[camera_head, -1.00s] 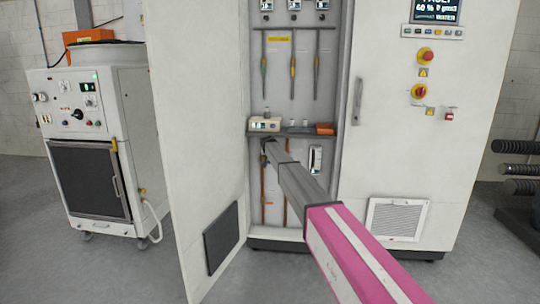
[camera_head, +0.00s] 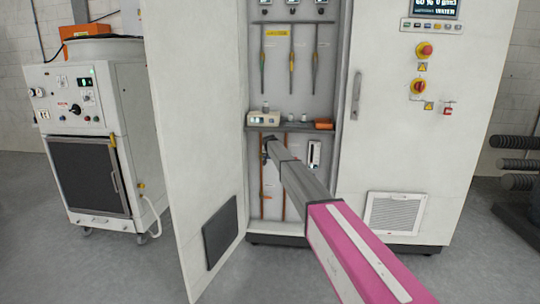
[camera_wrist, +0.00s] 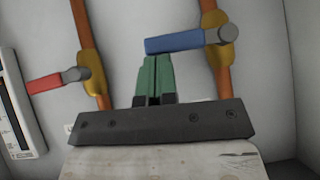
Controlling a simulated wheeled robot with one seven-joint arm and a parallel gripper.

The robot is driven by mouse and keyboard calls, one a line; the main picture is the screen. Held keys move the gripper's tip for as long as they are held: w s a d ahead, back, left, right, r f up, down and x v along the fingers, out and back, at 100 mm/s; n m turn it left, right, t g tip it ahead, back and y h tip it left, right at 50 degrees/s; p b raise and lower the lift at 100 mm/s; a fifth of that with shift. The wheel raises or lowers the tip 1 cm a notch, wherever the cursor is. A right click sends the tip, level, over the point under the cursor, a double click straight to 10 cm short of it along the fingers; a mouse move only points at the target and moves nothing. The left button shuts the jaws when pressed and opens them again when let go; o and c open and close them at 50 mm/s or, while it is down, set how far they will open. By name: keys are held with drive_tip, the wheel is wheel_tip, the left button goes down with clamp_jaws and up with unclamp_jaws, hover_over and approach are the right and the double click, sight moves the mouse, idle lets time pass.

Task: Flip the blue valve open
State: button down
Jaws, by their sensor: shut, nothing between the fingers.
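The blue valve handle (camera_wrist: 175,43) shows in the wrist view, lying nearly level and reaching left from its grey pivot. It sits on a yellow valve body (camera_wrist: 222,55) on the right copper pipe (camera_wrist: 221,85). My gripper (camera_wrist: 154,62) has its green fingers shut and empty. The fingertips are just below the free left end of the blue handle in the picture; I cannot tell whether they touch it. In the head view, my arm reaches into the lower bay of the open cabinet (camera_head: 408,150), and the blue handle cannot be made out.
A red handle (camera_wrist: 45,84) sits on the left pipe, left of my fingers. A white gauge panel (camera_wrist: 20,110) is at the far left. In the head view, a shelf (camera_head: 290,129) with small items crosses above my arm, and the open cabinet door (camera_head: 195,130) stands to its left.

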sight(270, 162)
drive_tip(key=shift+a+f+m+t+y, duration=0.25)
drive_tip(key=shift+f+m+y, duration=0.5)
drive_tip(key=shift+f+y, duration=0.55)
drive_tip(key=shift+a+f+m+t+y, duration=0.3)
drive_tip(key=shift+f+m+y, duration=0.4)
drive_tip(key=shift+f+y, duration=0.55)
drive_tip(key=shift+a+f+m+t+y, duration=0.25)
drive_tip(key=shift+f+m+y, duration=0.5)
drive_tip(key=shift+f+y, duration=0.55)
drive_tip(key=shift+a+f, duration=0.85)
drive_tip(key=shift+a, duration=0.15)
drive_tip(key=shift+a+f+h, duration=0.1)
drive_tip(key=shift+a+h, duration=0.05)
drive_tip(key=shift+h, duration=0.1)
